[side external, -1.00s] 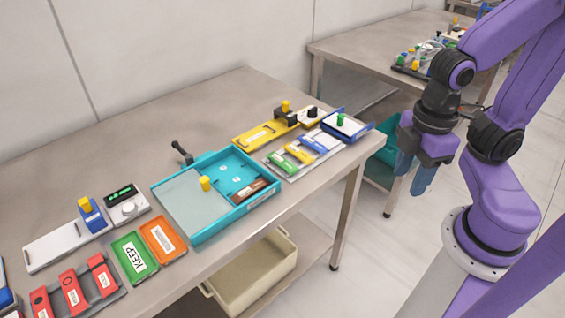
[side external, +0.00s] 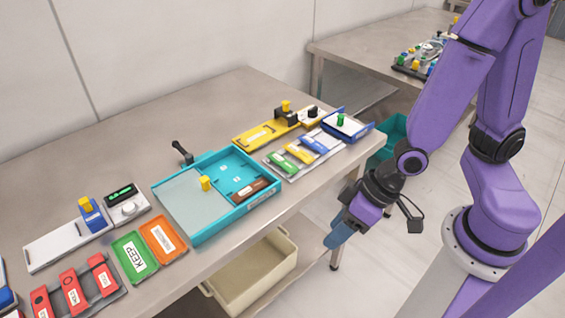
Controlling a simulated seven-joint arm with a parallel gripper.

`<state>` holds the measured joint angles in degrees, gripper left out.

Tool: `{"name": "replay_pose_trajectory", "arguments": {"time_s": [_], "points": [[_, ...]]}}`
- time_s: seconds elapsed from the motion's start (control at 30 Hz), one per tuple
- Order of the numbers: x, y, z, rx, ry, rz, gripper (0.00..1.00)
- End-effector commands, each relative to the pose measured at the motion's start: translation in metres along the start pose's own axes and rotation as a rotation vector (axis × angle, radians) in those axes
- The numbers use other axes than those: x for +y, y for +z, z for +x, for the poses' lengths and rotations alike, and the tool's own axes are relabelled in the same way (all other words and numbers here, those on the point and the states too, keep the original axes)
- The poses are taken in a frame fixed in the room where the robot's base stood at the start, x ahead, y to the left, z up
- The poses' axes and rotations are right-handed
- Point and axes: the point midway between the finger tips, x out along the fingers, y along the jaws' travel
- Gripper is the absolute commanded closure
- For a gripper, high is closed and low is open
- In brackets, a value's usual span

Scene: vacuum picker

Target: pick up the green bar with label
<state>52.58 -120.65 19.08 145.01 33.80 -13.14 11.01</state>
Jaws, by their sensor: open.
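The green bar with a white label (side external: 281,164) lies at the left end of a pale tray (side external: 318,163) near the right end of the table. A yellow bar (side external: 299,152) and a blue bar (side external: 314,144) lie beside it in the same tray. My gripper (side external: 335,238) is off the front edge of the table, to the right of and lower in the picture than the green bar. It points down and to the left, is open and holds nothing. Its fingers overlap in this view.
A teal tray (side external: 190,240) with a brown bar (side external: 250,189) stands left of the pale tray. A green KEEP tray (side external: 134,256) and an orange tray (side external: 164,236) lie at front left. A blue tray (side external: 359,135) stands at the right end. A beige bin (side external: 250,280) sits below the table (side external: 215,110).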

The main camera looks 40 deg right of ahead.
Motion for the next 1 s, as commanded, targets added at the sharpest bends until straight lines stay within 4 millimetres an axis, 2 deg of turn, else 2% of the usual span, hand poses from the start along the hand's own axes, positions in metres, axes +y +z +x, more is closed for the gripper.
{"name": "replay_pose_trajectory", "arguments": {"time_s": [0.1,0.27,0.37,0.53,0.63,0.8,1.0], "points": [[0.022,-0.007,0.022,0.119,0.079,0.095,0.53],[0.059,-0.021,0.036,0.319,0.201,0.181,0.53],[0.084,-0.028,0.037,0.455,0.285,0.204,0.53],[0.121,-0.038,0.025,0.680,0.411,0.184,0.53],[0.133,-0.042,0.015,0.779,0.460,0.155,0.53],[0.141,-0.046,0.004,0.868,0.497,0.122,0.53],[0.146,-0.053,0.007,0.880,0.502,0.117,0.53]]}}
